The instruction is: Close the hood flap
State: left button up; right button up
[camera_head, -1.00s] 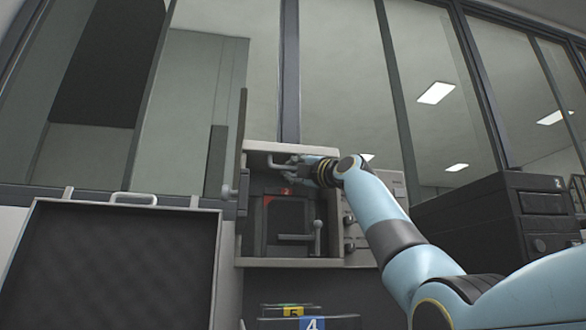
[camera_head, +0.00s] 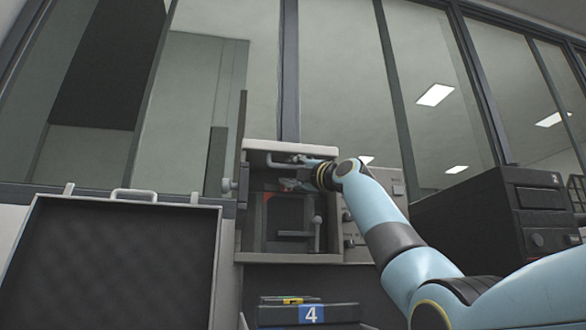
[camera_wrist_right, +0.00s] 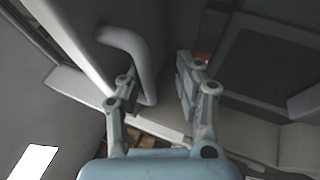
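The press (camera_head: 325,225) is a pale box with a dark recess, in the middle of the head view. A pale panel (camera_head: 292,147), seemingly the raised hood flap, lies along its top. A grey bar handle (camera_head: 278,160) shows under its edge. My right gripper (camera_head: 297,174) is at this handle, in front of the recess. In the right wrist view the curved handle (camera_wrist_right: 134,55) reaches down between the parted fingers of my right gripper (camera_wrist_right: 158,85), closer to the left finger. The gripper is open; contact with the handle cannot be told. My left gripper is out of view.
An open case with dark lining (camera_head: 110,265) stands left of the press. Below the press is a dark box labelled 4 (camera_head: 340,315). A dark cabinet labelled 2 (camera_head: 500,215) stands at right. A small lever (camera_head: 317,232) sticks up inside the recess.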

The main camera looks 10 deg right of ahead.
jog(key=shift+o, duration=0.6)
jog(key=shift+w+f, duration=0.1)
jog(key=shift+f, duration=0.2)
jog(key=shift+r, duration=0.1)
jog(key=shift+r, duration=0.15)
jog(key=v, duration=1.2)
